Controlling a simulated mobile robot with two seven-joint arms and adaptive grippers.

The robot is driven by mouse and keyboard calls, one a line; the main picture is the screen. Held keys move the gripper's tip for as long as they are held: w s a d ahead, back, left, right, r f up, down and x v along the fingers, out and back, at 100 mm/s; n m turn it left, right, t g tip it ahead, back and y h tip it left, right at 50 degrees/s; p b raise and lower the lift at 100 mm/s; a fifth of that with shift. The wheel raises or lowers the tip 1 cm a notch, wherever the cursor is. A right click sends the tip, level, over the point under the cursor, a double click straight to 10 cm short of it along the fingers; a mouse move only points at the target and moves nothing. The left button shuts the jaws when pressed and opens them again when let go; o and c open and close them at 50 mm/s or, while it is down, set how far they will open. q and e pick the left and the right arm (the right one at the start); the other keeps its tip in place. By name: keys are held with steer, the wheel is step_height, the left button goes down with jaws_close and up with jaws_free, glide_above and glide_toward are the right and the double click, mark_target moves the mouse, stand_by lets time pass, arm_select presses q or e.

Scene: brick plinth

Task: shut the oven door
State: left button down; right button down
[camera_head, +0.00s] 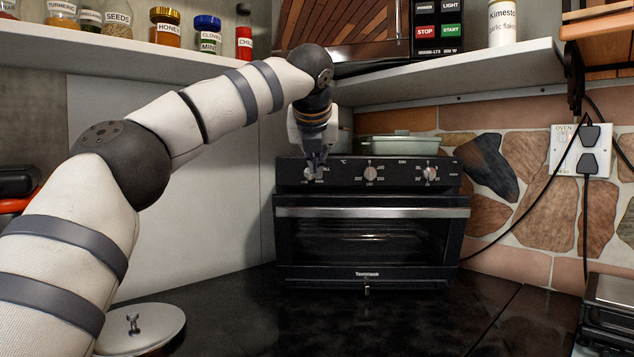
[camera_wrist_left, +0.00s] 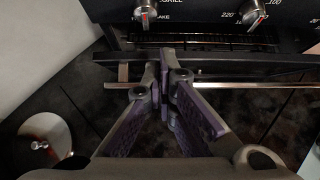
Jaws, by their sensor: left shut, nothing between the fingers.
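The black oven (camera_head: 372,172) stands on the dark counter against the back wall. Its door (camera_head: 368,273) has a silver handle bar (camera_head: 400,212) across the top. In the left wrist view the door's top edge (camera_wrist_left: 235,62) stands out from the body, and the rack shows through the gap, so the door is partly open. My left gripper (camera_head: 317,172) is shut and empty, in front of the left part of the control panel. In the wrist view its fingertips (camera_wrist_left: 165,55) overlap the door's top edge and the handle bar (camera_wrist_left: 265,86); contact cannot be told. My right gripper is not in view.
A shelf (camera_head: 480,62) with a microwave hangs above the oven. A pale dish (camera_head: 398,145) sits on the oven top. A round lid (camera_head: 142,328) lies at front left. Cords hang from the wall outlet (camera_head: 580,150) at right. The counter before the oven is clear.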

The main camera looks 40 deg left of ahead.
arm_select(q)
steer(key=c, duration=2.4)
jaws_free()
steer(key=v, duration=0.2)
steer(key=shift+s+d+r, duration=0.25)
steer(key=shift+r, duration=0.05)
steer(key=c, duration=1.8)
jaws_free()
steer(key=shift+f+m+y, duration=0.3)
steer(key=shift+c, duration=0.2)
steer(key=o, duration=0.4)
steer(key=a+f+m+y, duration=0.1)
steer(key=f+m+g+y+b, duration=0.1)
steer(key=shift+w+a+f+y, duration=0.2)
steer(key=shift+w+a+y, duration=0.1)
steer(key=shift+a+y, duration=0.1)
steer(key=n+t+h+b, duration=0.5)
steer(key=n+t+h, duration=0.2)
steer(key=t+h, duration=0.7)
glide_toward(389, 216)
steer(key=x, duration=0.5)
steer(key=shift+w+d+r, duration=0.1)
steer(key=shift+w, duration=0.15)
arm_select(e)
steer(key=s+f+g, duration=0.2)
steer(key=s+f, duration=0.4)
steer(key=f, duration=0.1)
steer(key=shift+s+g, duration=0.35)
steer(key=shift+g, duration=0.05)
